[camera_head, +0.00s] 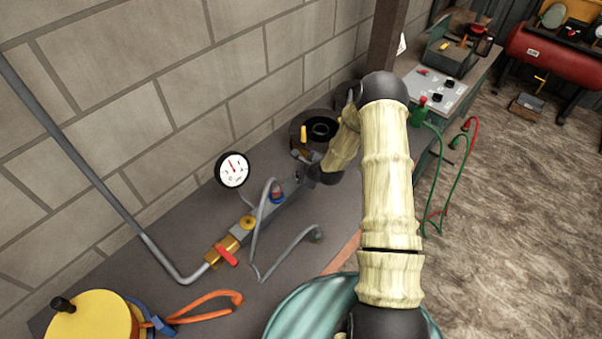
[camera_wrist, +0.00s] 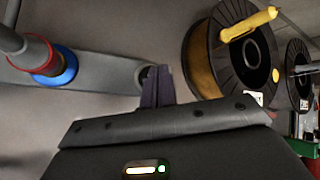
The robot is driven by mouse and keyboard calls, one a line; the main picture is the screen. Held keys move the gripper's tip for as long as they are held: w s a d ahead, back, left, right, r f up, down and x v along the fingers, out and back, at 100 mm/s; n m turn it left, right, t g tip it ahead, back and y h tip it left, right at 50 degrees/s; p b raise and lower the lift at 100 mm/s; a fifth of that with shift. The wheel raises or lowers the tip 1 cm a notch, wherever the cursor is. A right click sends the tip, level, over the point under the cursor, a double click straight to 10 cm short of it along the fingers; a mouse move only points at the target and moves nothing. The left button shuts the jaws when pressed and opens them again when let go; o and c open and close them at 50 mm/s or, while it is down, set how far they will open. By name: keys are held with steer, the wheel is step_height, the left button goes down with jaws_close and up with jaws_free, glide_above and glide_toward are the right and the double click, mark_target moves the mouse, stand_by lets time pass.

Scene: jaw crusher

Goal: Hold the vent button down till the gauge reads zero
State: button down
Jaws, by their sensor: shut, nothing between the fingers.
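The gauge (camera_head: 232,170) has a round white face with a dark rim and stands by the wall behind the grey manifold (camera_head: 240,240). Its needle is too small to read surely. My gripper (camera_head: 303,172) is at the manifold's far right end, its tip partly hidden by my wrist. In the wrist view the gripper's dark fingers (camera_wrist: 157,88) are shut and empty, close to a small round grey part (camera_wrist: 146,76) at the manifold's end. That part may be the vent button; the fingers partly cover it, and I cannot tell whether they touch or press it.
A brass valve with a red lever (camera_head: 226,255), a yellow disc (camera_head: 247,222) and a blue-and-red hose fitting (camera_head: 277,197) sit along the manifold. A dark-flanged reel (camera_wrist: 232,55) stands close right of my fingers. A yellow reel (camera_head: 92,318) is at front left.

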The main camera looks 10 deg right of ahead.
steer(key=shift+f+b, duration=0.4)
steer(key=shift+f, duration=0.2)
stand_by(0.6)
steer(key=shift+a, duration=0.1)
steer(key=shift+r, duration=0.1)
stand_by(2.7)
steer(key=shift+r+p, duration=0.6)
steer(key=shift+r, duration=0.3)
steer(key=shift+w, duration=0.1)
steer(key=shift+r+p, duration=1.55)
steer(key=shift+r, duration=0.95)
